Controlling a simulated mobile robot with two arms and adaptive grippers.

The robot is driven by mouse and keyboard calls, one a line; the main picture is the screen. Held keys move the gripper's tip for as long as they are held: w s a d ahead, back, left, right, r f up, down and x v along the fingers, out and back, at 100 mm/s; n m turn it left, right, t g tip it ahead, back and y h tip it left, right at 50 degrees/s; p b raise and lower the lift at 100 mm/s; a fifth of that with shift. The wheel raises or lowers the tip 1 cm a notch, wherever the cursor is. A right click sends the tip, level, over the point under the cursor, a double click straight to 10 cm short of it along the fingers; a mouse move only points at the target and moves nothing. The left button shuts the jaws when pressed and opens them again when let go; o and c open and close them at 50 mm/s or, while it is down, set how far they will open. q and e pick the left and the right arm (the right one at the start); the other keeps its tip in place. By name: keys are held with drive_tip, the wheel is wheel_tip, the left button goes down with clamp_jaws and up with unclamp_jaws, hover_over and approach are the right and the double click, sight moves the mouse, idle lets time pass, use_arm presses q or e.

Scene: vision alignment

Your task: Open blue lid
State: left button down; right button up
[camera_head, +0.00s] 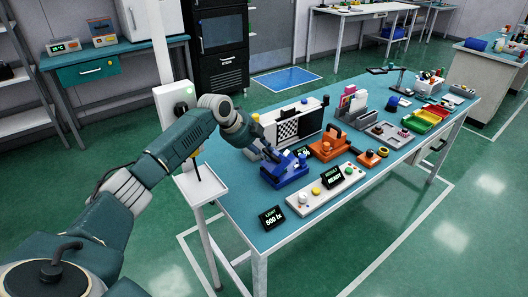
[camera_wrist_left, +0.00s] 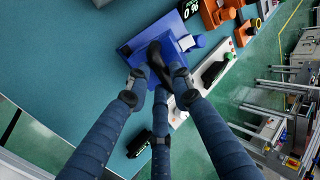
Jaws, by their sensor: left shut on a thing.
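The blue fixture with its blue lid (camera_head: 288,172) sits near the left end of the teal workbench in the head view. In the left wrist view the blue lid (camera_wrist_left: 140,40) lies just beyond my fingertips. My left gripper (camera_head: 268,152) reaches in from the left to the fixture's upper left side. In the wrist view its fingers (camera_wrist_left: 160,82) close in around a dark part on the blue lid, and it is shut on it. The fingers hide much of that part, and I cannot tell how far the lid is tilted. My right gripper is not in view.
An orange fixture (camera_head: 328,148) stands right of the blue one. A white control panel (camera_head: 318,197) with buttons and a "READY" display lies in front. A small "500 lx" display (camera_head: 272,217) stands near the front left edge. A checkerboard panel (camera_head: 287,129) stands behind.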

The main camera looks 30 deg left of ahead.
use_arm(q)
drive_tip(key=shift+s+f, duration=0.3)
drive_tip(key=shift+f, duration=0.3)
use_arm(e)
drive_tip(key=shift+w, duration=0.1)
use_arm(q)
drive_tip(key=c, duration=1.6)
unclamp_jaws()
drive_tip(key=shift+o, duration=0.4)
drive_tip(key=shift+w+r, duration=0.1)
drive_tip(key=shift+w, duration=0.15)
drive_tip(key=v, duration=1.2)
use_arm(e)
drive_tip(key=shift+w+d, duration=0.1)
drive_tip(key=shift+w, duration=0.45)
use_arm(q)
drive_tip(key=shift+w+r, duration=0.1)
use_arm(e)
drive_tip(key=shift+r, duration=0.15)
use_arm(q)
wheel_tip(320, 180, up, 10)
drive_tip(key=p, duration=1)
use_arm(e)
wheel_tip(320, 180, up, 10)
